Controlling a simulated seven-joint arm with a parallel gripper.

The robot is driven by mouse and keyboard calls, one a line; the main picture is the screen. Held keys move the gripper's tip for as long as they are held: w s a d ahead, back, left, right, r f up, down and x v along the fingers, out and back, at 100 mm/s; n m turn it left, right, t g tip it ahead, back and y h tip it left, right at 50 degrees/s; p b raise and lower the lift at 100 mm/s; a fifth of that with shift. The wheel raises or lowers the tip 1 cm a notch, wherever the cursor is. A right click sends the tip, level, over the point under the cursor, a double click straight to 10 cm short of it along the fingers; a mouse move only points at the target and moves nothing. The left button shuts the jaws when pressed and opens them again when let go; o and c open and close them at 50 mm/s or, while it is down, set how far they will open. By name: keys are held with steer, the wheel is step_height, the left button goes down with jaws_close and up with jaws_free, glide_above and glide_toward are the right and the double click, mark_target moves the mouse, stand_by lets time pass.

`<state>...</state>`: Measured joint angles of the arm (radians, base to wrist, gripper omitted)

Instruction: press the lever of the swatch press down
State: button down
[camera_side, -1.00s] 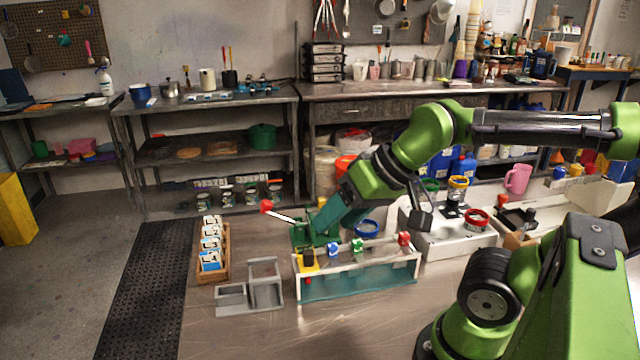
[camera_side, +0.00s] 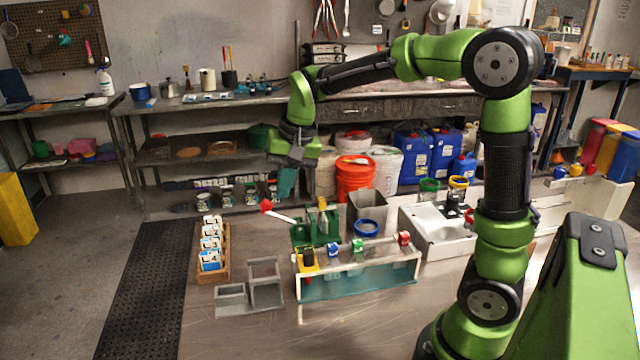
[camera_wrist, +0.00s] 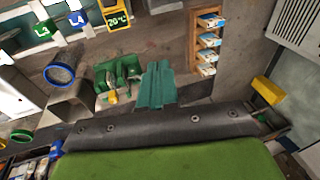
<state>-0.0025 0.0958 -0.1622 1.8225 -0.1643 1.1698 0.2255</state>
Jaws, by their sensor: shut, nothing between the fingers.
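The green swatch press (camera_side: 318,232) stands behind the white-framed rack. Its lever (camera_side: 281,214), a pale rod with a red knob, sticks out to the left and slants upward, its knob end higher than its base. My gripper (camera_side: 287,193) is shut and empty, above the lever and slightly right of the knob, apart from it. In the wrist view the teal fingers (camera_wrist: 157,82) are together beside the green press (camera_wrist: 118,76). The lever is not visible there, perhaps hidden behind the fingers.
A wooden rack of swatch cards (camera_side: 212,250) stands left, with a grey stepped stand (camera_side: 262,288) in front. The white-framed rack (camera_side: 358,270) carries coloured tags. A grey bin (camera_side: 368,208) and blue ring (camera_side: 366,228) sit right of the press. A yellow-handled tool (camera_side: 322,212) stands at the press.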

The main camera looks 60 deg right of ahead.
steer(key=w+d+f+m+g, duration=0.1)
steer(key=w+d+m, duration=0.1)
steer(key=w+m, duration=0.1)
steer(key=w+d+f+m+h, duration=0.1)
steer(key=w+d+m, duration=0.1)
steer(key=w, duration=0.3)
steer(key=w+d+f+m+g+h, duration=0.1)
steer(key=w+d+m, duration=0.1)
steer(key=w+m, duration=0.1)
steer(key=shift+w+d+m+g, duration=0.3)
steer(key=shift+w+d, duration=0.1)
steer(key=shift+w, duration=0.35)
steer(key=shift+s+a+r+m, duration=0.1)
steer(key=shift+s+r+m, duration=0.1)
steer(key=shift+m, duration=0.1)
